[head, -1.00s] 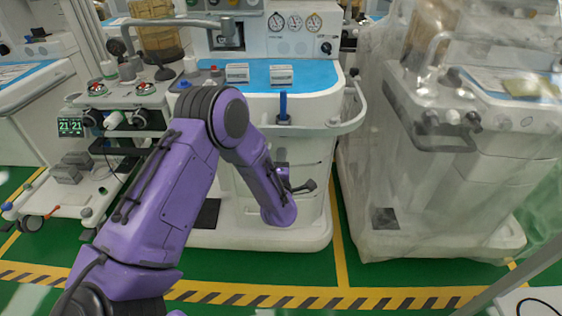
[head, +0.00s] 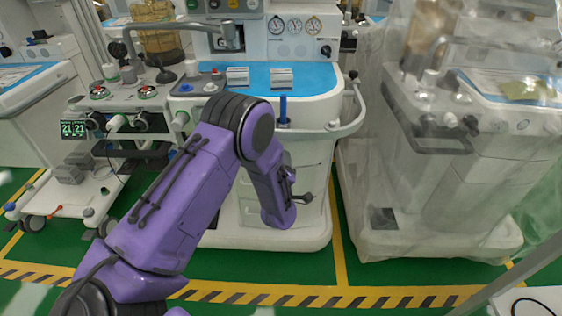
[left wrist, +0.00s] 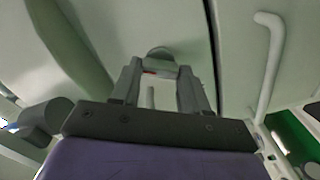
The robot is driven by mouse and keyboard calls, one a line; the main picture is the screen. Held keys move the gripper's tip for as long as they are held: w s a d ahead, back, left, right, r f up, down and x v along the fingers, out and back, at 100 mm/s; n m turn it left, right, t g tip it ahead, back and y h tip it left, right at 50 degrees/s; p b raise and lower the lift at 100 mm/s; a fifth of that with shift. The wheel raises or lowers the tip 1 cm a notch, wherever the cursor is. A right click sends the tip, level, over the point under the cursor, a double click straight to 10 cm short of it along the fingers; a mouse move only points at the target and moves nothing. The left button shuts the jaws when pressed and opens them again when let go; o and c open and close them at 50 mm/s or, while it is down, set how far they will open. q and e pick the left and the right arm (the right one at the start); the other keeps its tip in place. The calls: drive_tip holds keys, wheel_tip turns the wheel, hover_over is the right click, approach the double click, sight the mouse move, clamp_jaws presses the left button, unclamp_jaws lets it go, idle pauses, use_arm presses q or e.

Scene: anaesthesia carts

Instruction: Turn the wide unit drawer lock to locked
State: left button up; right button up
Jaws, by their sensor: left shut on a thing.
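The wide unit (head: 310,175) is the white cart with a blue top in the middle of the head view. My left arm reaches across its front, and its forearm hides my gripper there. In the left wrist view my left gripper (left wrist: 158,72) faces the pale drawer front. Its fingers are shut on a small grey rounded knob, which looks like the drawer lock (left wrist: 159,53). A small red mark shows just below the knob's top, between the fingers. The lock's exact angle cannot be read. My right gripper is in neither current view.
A pale vertical handle (left wrist: 268,60) stands right of my gripper in the left wrist view. A plastic-covered cart (head: 440,180) is on the right in the head view. A small trolley with a green display (head: 73,128) is on the left. Green floor shows between.

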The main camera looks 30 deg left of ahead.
use_arm(q)
drive_tip(key=m+p, duration=0.1)
drive_tip(key=m, duration=1)
drive_tip(key=shift+m+p, duration=0.35)
drive_tip(key=shift+m, duration=0.05)
idle(0.3)
drive_tip(key=o, duration=1.1)
drive_tip(key=shift+c, duration=0.2)
drive_tip(key=v, duration=1)
drive_tip(key=shift+s+p, duration=0.3)
